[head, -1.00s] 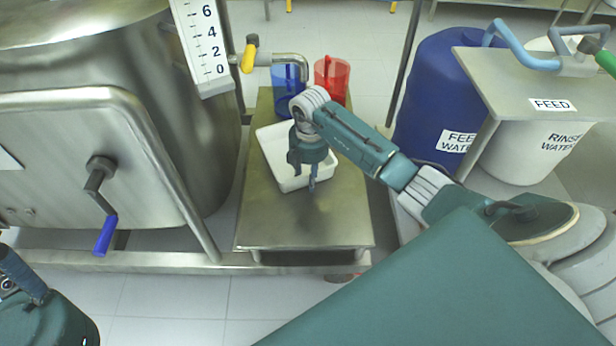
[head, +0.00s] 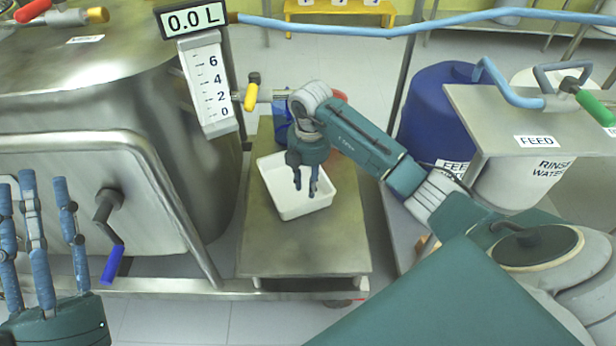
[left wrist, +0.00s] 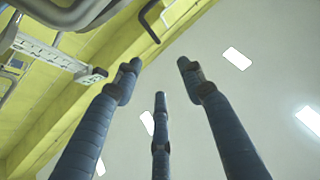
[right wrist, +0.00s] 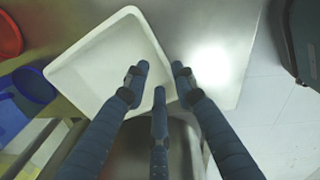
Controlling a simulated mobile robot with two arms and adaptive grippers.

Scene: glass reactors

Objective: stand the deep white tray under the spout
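The deep white tray (head: 270,178) lies on the steel stand (head: 305,248), and it also shows in the right wrist view (right wrist: 95,62). My right gripper (head: 305,192) is over the tray with its fingers apart and nothing seen between them. In the right wrist view its fingertips (right wrist: 160,75) overlap one tray wall; whether they touch it I cannot tell. The spout (head: 274,96) with a yellow-handled valve (head: 252,92) is behind the tray, partly hidden by my right wrist. My left gripper (head: 38,185) is raised at the left, open and empty, fingers up.
A blue jug (head: 281,122) and a red jug (head: 341,97) stand behind the tray, partly hidden by my right arm. The steel reactor (head: 190,150) with a crank handle is left. A blue drum (head: 430,115) is right. The stand's front is clear.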

